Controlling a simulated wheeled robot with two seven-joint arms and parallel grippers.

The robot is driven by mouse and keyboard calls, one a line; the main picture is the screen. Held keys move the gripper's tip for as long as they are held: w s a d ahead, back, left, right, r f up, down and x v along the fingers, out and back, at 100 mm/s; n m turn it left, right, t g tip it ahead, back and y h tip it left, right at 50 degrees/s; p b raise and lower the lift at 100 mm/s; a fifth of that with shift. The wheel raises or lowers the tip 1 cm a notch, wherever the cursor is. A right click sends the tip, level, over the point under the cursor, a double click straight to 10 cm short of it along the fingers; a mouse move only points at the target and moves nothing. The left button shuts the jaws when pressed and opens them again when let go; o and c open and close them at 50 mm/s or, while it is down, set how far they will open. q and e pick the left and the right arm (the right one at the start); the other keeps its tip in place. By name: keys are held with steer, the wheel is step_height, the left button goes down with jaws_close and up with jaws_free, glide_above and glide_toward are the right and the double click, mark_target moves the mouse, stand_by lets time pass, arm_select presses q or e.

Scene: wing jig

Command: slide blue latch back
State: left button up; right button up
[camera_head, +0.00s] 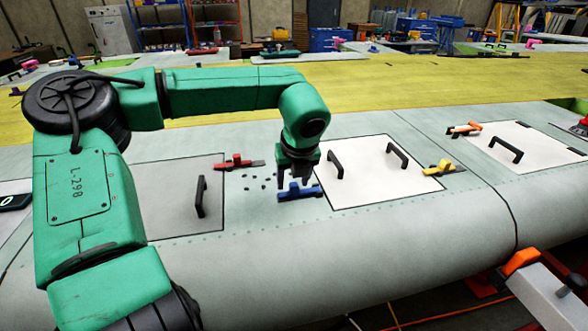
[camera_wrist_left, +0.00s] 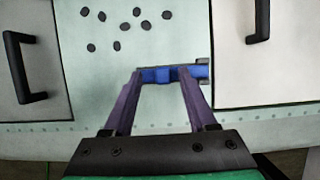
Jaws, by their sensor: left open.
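The blue latch (camera_head: 299,191) lies on the pale wing skin, just left of the white panel (camera_head: 378,172) with two black handles. My left gripper (camera_head: 297,184) points down at it from above, with its fingertips close to the latch. In the left wrist view the blue latch (camera_wrist_left: 168,75) lies between and just beyond the two open fingers (camera_wrist_left: 160,82). Its right end has a grey piece reaching the panel edge. Whether the fingers touch it I cannot tell. My right gripper does not show in either view.
A red latch (camera_head: 235,162) sits behind the blue one, beside a grey panel (camera_head: 165,195) with a black handle. Several dark holes lie near the latches. A yellow latch (camera_head: 442,168) and an orange latch (camera_head: 464,130) are farther right.

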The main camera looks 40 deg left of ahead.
arm_select(q)
steer(key=b+v, duration=0.2)
steer(key=v, duration=1.2)
steer(key=shift+s+b, duration=0.25)
steer(key=shift+b, duration=0.1)
steer(key=shift+f, duration=0.1)
